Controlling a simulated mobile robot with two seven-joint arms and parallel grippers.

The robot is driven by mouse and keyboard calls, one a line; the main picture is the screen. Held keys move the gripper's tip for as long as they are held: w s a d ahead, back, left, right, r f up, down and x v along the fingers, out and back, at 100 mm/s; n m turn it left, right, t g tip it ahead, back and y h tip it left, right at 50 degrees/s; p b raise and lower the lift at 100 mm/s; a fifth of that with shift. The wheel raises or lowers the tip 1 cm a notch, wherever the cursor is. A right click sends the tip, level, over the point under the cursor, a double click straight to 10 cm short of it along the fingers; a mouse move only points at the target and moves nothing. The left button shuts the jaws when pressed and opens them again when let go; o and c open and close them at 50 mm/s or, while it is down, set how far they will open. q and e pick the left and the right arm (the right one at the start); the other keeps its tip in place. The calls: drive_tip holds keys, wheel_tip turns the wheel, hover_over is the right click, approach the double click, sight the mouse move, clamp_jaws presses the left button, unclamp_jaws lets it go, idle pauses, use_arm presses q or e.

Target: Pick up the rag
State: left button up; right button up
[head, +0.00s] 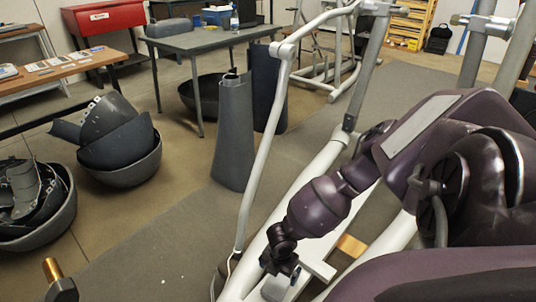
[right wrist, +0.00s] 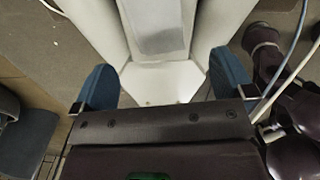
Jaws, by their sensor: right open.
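No rag can be made out for certain in either view. My right gripper (head: 280,268) is low over the white elliptical machine frame (head: 322,268) in the head view. In the right wrist view, the blue fingers of my right gripper (right wrist: 163,82) are wide apart with nothing between them. Beyond the fingers are the white frame (right wrist: 160,85) and a grey flat panel (right wrist: 160,25) set along it. A small light grey piece (head: 275,289) lies just below the gripper in the head view; I cannot tell what it is. My left gripper is not seen.
White machine bars (head: 262,150) rise close to my right arm. Grey curved shells (head: 235,130) stand on the floor ahead. Bowl-shaped bins (head: 125,165) with scrap sit at left. A grey table (head: 205,40) and red cabinet (head: 105,20) are behind. Open floor (head: 165,215) lies between.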

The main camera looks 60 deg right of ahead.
sight(279, 283)
drive_tip(key=shift+d+f, duration=0.3)
drive_tip(key=shift+f, duration=0.2)
wheel_tip(279, 283, down, 4)
drive_tip(key=shift+f+b, duration=0.15)
drive_tip(key=shift+b, duration=0.8)
drive_tip(key=shift+w+f, duration=0.1)
drive_tip(key=shift+f, duration=0.25)
wheel_tip(279, 283, down, 4)
drive_tip(key=shift+a+f+b, duration=0.1)
drive_tip(key=shift+f+b, duration=0.05)
drive_tip(key=shift+b, duration=1.05)
drive_tip(key=shift+f, duration=0.35)
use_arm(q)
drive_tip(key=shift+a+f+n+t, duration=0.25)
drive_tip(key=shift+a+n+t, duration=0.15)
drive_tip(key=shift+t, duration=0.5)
use_arm(e)
drive_tip(key=shift+w, duration=0.1)
drive_tip(key=shift+c, duration=0.3)
drive_tip(key=c, duration=0.9)
